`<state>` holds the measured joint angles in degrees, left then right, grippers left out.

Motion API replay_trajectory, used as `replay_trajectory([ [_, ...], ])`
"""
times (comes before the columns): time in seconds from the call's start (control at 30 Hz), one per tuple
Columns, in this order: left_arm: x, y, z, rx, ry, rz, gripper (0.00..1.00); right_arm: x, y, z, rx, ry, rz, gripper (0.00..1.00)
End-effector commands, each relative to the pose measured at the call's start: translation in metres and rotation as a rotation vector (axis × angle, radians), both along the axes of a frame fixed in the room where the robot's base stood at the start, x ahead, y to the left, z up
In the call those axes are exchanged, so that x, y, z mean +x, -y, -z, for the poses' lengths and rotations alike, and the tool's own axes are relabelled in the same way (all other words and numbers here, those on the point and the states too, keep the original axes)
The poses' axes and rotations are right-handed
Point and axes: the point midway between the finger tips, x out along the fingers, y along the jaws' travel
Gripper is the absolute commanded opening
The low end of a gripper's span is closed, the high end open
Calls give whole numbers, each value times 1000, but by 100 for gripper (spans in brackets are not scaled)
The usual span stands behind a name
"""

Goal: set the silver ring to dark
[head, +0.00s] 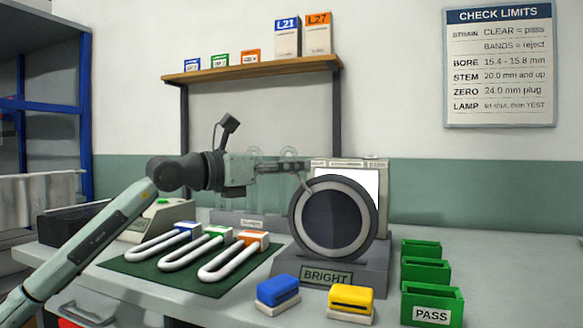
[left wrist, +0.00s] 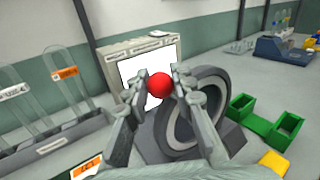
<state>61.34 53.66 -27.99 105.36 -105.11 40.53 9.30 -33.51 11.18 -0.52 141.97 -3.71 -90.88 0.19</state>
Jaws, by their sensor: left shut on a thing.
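The silver ring (head: 334,253) is set around a dark round disc (head: 333,218), which stands upright on a grey base. A plate on the base reads BRIGHT (head: 327,277). My left gripper (head: 304,166) reaches in from the left at the ring's upper left edge. In the left wrist view, my left gripper (left wrist: 160,82) is shut on a red ball knob (left wrist: 160,86), close in front of the ring's edge. The gripper hides the knob in the head view. My right gripper is in neither view.
A bright white panel (head: 371,184) stands behind the disc. A blue block (head: 278,291) and a yellow block (head: 351,302) sit in front, green trays (head: 425,270) to the right. White U-shaped tubes (head: 232,258) lie on a green mat at left.

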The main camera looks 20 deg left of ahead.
Motion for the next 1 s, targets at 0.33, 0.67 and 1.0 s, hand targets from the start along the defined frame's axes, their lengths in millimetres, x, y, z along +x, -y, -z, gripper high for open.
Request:
replay_trajectory([
  [0.33, 0, 5, -7, 44, 3, 1, 0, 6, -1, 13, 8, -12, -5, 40],
  [0.67, -2, 30, -23, 264, 12, 2, 0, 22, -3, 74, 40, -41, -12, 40],
  [1.0, -3, 71, -26, 397, 16, 5, 0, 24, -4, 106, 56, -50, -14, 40],
])
